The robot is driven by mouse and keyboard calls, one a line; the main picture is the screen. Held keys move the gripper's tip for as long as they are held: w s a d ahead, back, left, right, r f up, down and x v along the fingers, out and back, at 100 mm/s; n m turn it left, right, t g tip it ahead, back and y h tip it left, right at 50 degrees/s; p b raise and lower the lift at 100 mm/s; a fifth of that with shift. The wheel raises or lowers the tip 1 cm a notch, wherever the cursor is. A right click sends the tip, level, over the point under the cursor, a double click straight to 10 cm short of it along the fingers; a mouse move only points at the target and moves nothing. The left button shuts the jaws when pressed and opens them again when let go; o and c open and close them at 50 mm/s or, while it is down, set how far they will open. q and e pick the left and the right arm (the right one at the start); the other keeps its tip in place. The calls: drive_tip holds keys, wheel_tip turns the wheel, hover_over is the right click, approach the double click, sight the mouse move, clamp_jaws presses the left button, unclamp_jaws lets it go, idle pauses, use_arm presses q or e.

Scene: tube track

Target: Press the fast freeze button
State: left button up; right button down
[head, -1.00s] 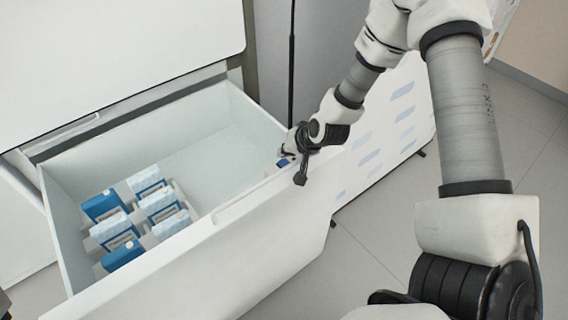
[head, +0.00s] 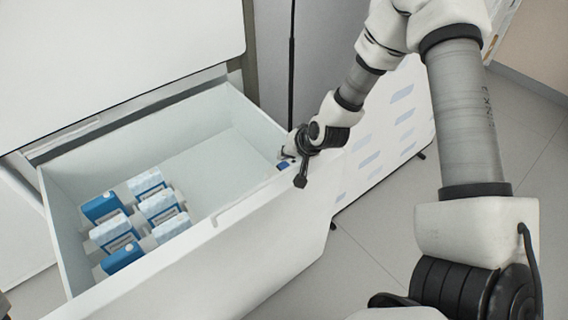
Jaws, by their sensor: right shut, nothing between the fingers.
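A white freezer drawer (head: 255,205) is pulled open in the head view. A small blue spot (head: 283,165) shows at the right end of the drawer's front rim; it may be the fast freeze button, but it is too small and too covered to tell. My right gripper (head: 299,172) is shut and empty. It is right at this corner, over or beside the blue spot and partly hiding it. I cannot tell whether the fingertips touch it. My left gripper is not in view.
Several blue and white boxes (head: 123,246) stand in the drawer's left part; its right part is empty. A white cabinet with blue marks (head: 403,91) is behind my right arm. A thin dark pole (head: 291,60) stands behind the drawer.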

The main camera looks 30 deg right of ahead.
drive_tip(key=shift+f, duration=0.1)
drive_tip(key=shift+f+b, duration=0.3)
drive_tip(key=shift+f, duration=0.05)
drive_tip(key=shift+f, duration=0.2)
idle(0.4)
drive_tip(key=shift+s+a+f+b, duration=0.15)
drive_tip(key=shift+s+f+b, duration=0.4)
drive_tip(key=shift+b, duration=0.15)
idle(0.5)
drive_tip(key=shift+r, duration=0.15)
drive_tip(key=shift+w+r+p, duration=0.15)
drive_tip(key=shift+r+p, duration=0.05)
drive_tip(key=shift+p, duration=0.15)
drive_tip(key=shift+w+r, duration=0.1)
drive_tip(key=shift+w, duration=0.05)
drive_tip(key=shift+w+r, duration=0.1)
